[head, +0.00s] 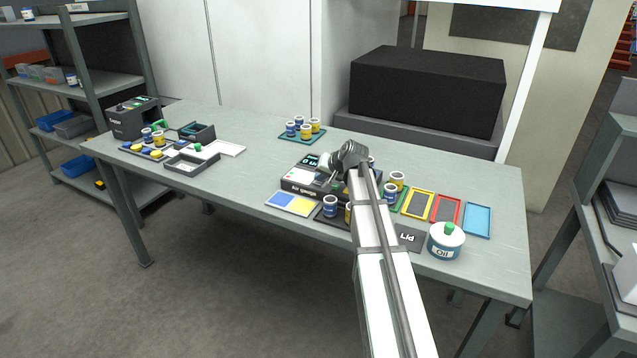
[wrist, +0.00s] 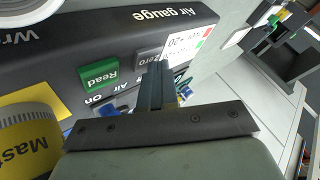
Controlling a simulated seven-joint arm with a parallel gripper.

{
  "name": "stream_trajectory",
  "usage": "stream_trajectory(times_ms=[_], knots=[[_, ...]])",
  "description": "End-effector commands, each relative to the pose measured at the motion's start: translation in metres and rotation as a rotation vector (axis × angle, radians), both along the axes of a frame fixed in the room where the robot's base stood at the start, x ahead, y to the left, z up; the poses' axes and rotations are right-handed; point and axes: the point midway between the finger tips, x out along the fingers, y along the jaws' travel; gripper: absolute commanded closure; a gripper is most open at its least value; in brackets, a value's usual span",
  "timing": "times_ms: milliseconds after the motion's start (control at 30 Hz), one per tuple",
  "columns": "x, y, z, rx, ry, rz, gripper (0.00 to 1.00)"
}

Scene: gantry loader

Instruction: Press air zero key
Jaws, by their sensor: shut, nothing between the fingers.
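The air gauge (head: 300,187) is a dark box with a pale top on the bench in the head view, partly hidden by my arm. In the wrist view its labelled dark front (wrist: 60,48) fills the upper left. The grey zero key (wrist: 147,52) sits right of the green Read key (wrist: 98,74), beside a white label. My gripper (wrist: 158,68) is shut and empty. Its fingertips overlap the lower right edge of the zero key, and I cannot tell whether they touch it. In the head view my gripper (head: 331,178) is over the gauge, its fingers hard to make out.
A yellow master (wrist: 30,135) stands close at the lower left in the wrist view. Blue and yellow pots (head: 330,206) stand around the gauge. A blue-and-yellow tray (head: 293,203) lies in front, and a white oil pot (head: 446,240) is at the right. The bench middle (head: 245,180) is clear.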

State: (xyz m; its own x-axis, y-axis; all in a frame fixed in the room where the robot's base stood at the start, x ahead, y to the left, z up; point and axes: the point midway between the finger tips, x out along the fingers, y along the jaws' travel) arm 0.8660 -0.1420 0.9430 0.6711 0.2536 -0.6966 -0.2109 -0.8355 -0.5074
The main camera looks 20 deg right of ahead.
Motion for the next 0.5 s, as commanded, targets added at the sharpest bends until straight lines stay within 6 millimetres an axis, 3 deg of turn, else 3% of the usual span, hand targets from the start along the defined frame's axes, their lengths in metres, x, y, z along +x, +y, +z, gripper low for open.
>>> stream_trajectory(times_ms=[500], knots=[[0.000,0.000,0.014,0.000,0.001,0.000,1.00]])
